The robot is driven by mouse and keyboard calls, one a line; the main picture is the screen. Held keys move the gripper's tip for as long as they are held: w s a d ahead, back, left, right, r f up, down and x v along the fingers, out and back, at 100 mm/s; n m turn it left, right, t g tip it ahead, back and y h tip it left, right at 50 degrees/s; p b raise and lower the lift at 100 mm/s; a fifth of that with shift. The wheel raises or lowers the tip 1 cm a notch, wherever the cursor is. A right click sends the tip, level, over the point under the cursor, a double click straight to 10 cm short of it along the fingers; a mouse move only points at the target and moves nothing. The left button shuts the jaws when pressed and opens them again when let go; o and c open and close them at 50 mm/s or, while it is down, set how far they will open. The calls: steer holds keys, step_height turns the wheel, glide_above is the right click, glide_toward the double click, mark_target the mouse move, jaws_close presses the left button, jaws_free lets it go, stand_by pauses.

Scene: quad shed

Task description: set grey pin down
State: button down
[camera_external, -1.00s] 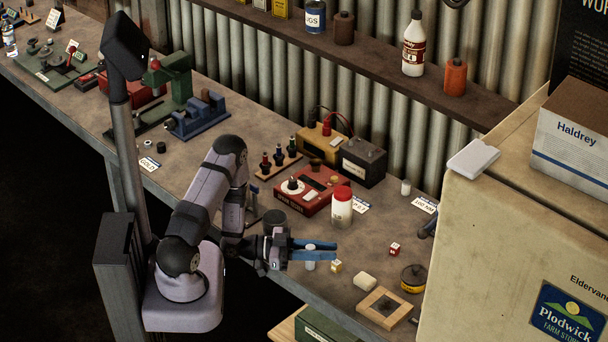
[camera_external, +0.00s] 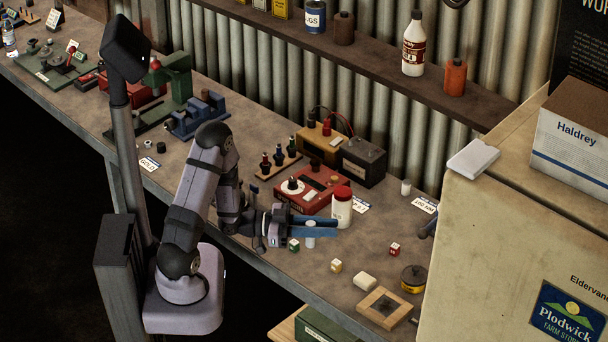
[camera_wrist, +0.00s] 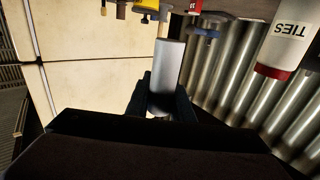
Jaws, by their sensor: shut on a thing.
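The grey pin (camera_external: 310,237) is a smooth pale grey cylinder, held upright between the blue fingers of my gripper (camera_external: 318,227). In the wrist view the grey pin (camera_wrist: 169,65) stands out between the two dark fingertips (camera_wrist: 160,98), which close on its sides. My gripper is low over the front part of the bench (camera_external: 262,222), just in front of the white jar with a red lid (camera_external: 341,210). I cannot tell whether the pin's lower end touches the bench.
A green die (camera_external: 294,245) lies just left of the pin, and a yellowish die (camera_external: 336,265) lies to its right. A red die (camera_external: 395,249), a white block (camera_external: 366,281), a wooden frame (camera_external: 384,308) and a round tin (camera_external: 413,278) lie farther right. The red meter box (camera_external: 312,186) stands behind.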

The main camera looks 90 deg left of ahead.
steer(key=shift+r, duration=0.75)
